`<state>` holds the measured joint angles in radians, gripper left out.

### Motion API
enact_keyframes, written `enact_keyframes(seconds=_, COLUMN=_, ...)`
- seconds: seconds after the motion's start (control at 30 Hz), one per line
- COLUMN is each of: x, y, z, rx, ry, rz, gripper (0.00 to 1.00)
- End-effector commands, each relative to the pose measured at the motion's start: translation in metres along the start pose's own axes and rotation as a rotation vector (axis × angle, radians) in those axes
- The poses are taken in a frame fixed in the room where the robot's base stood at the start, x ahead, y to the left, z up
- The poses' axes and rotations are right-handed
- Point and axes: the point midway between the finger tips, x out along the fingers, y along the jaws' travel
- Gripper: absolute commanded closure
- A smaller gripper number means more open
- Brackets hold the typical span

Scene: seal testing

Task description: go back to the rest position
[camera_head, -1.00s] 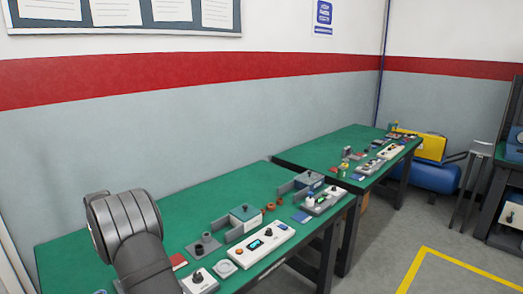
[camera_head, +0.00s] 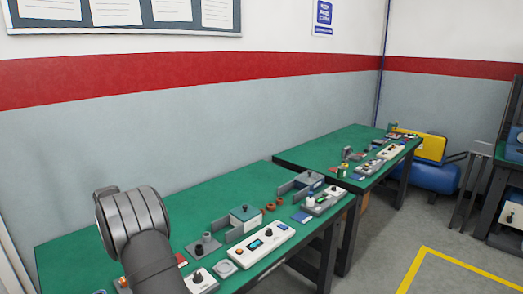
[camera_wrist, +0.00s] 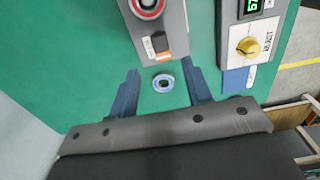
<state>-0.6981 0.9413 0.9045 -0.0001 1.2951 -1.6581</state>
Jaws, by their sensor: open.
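My gripper (camera_wrist: 160,67) shows in the wrist view, with its two blue fingers spread apart and nothing held between them. A small blue-grey ring (camera_wrist: 163,83) lies on the green surface, seen between the fingers and apart from both. In the head view my arm stands over the near end of the green bench (camera_head: 60,258). My gripper is hidden there.
In the wrist view, a device with a red-ringed button (camera_wrist: 148,6) and a panel with a yellow knob (camera_wrist: 249,46) are ahead of the fingers. In the head view, a white control box (camera_head: 262,244) and small fixtures line the bench. A second bench (camera_head: 310,152) stands behind.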

Motion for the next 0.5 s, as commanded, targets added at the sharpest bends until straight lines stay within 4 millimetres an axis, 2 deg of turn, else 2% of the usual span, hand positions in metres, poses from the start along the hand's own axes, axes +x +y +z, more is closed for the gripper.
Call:
enact_keyframes(seconds=0.1, x=-0.026, y=0.000, z=0.000, rx=0.000, ry=0.000, rz=0.003, gripper=0.55)
enact_keyframes(seconds=0.4, x=-0.085, y=0.000, z=0.000, rx=0.000, ry=0.000, rz=0.002, gripper=0.55)
enact_keyframes(seconds=0.5, x=-0.092, y=-0.009, z=0.009, rx=-0.007, ry=0.029, rz=0.028, gripper=0.55)
